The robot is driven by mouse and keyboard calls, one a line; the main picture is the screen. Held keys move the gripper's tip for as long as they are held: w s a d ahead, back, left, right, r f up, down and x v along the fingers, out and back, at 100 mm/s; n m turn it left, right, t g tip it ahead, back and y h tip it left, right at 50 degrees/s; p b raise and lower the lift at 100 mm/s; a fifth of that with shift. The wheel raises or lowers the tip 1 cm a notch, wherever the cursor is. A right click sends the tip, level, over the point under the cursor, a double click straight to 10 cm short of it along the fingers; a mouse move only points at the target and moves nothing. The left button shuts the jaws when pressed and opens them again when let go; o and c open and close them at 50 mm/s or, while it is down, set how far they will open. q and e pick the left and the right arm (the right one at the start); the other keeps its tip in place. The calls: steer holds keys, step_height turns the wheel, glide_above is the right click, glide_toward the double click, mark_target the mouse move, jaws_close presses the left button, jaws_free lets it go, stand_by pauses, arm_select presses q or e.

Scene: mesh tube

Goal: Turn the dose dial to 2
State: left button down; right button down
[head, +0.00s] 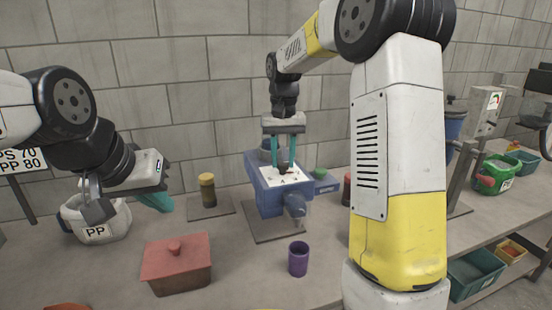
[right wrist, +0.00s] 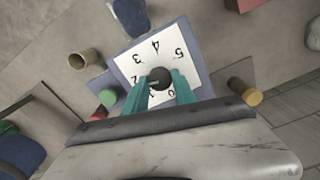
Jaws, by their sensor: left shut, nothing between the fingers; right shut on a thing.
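The dose dial is a dark round knob (right wrist: 158,77) on a white face (right wrist: 128,64) printed with black numerals, among them 3, 4 and 5. The face tops a blue dispenser (head: 268,198) at mid-table in the head view. My right gripper (head: 282,160) comes down from above and is shut on the knob, its teal fingers (right wrist: 160,88) on either side. A pale mark shows on the knob's left in the right wrist view, but I cannot surely read which numeral it meets. My left gripper (head: 157,200) is shut and empty, well left of the dispenser.
A purple cup (head: 298,259) stands in front of the dispenser. A red lidded box (head: 177,266) is at front left, a yellow-capped jar (head: 208,190) behind it. A white PP tub (head: 97,219) is near my left gripper. A green-topped block (head: 322,182) is right of the dispenser.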

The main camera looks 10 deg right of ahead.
mark_target(283, 163)
steer(key=shift+n, duration=0.5)
steer(key=c, duration=1)
jaws_free()
steer(key=shift+r, duration=0.1)
step_height(283, 163, up, 8)
steer(key=shift+f, duration=0.25)
steer(key=shift+r, duration=0.1)
